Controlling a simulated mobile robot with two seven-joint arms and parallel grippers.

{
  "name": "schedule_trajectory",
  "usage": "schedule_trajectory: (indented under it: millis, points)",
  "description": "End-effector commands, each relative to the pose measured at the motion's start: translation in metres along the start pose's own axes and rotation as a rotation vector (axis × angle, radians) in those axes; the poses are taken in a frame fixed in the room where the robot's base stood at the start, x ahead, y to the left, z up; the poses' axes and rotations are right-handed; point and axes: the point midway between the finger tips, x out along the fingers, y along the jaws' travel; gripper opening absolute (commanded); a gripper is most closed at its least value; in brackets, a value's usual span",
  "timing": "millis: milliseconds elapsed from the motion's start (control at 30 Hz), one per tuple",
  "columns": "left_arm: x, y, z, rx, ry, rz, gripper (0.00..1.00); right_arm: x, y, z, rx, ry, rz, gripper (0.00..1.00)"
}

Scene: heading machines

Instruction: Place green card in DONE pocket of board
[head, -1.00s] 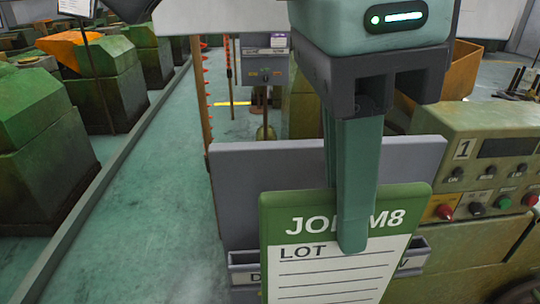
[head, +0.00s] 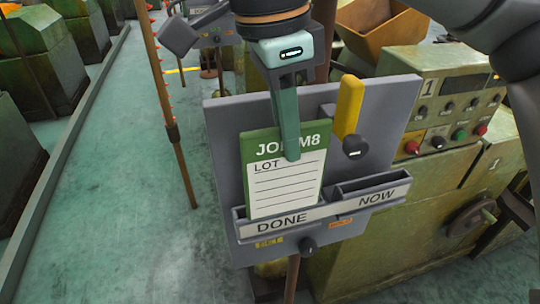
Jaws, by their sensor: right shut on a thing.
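The green card (head: 285,187), with a green header reading "JOB M8" and a white lined "LOT" area, stands nearly upright against the grey board (head: 225,130). Its lower edge meets the front lip of the DONE pocket (head: 282,222) and seems to be behind it; how deep it sits cannot be told. My right gripper (head: 291,155) comes down from above and is shut on the card's upper middle. The NOW pocket (head: 376,197) is to the right and looks empty. My left gripper is not in view.
A yellow piece (head: 348,105) and a black knob (head: 355,147) are on the board right of the card. A green machine with a control panel (head: 447,107) stands close on the right. The floor (head: 110,190) on the left is clear.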

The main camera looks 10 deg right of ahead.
Motion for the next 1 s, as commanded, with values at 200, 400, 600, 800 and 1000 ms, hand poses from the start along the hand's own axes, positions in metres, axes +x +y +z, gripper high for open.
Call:
schedule_trajectory:
  millis: [200,400,600,800,1000]
  points:
    - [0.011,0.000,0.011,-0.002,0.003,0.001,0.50,0.036,-0.012,0.000,0.007,0.002,0.002,0.00]
    - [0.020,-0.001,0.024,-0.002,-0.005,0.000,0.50,0.052,-0.015,-0.001,0.010,0.000,0.002,0.00]
    - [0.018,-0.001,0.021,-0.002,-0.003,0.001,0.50,0.048,-0.015,-0.001,0.009,-0.002,0.001,0.00]
    - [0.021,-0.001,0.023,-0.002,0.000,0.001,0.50,0.054,-0.015,0.000,0.008,-0.002,0.001,0.00]
    - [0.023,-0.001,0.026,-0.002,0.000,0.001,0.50,0.059,-0.015,0.001,0.008,-0.002,0.000,0.00]
